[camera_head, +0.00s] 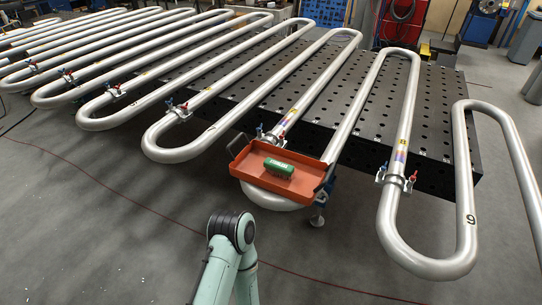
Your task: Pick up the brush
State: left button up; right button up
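A green block-shaped thing with pale lettering (279,168), which I take to be the brush, lies in an orange tray (305,189). Its underside is hidden, so I cannot see bristles. Neither gripper shows in the head view.
Silver serpentine pipes (347,120) with red and blue clamps (396,180) run across a black perforated table (360,140). Several pipe bends stick out past its front edge. The grey floor (110,220) in front is mostly open, with a thin red cable (130,200) on it.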

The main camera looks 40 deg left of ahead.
aim_at(273, 165)
jog(key=u, duration=1.2)
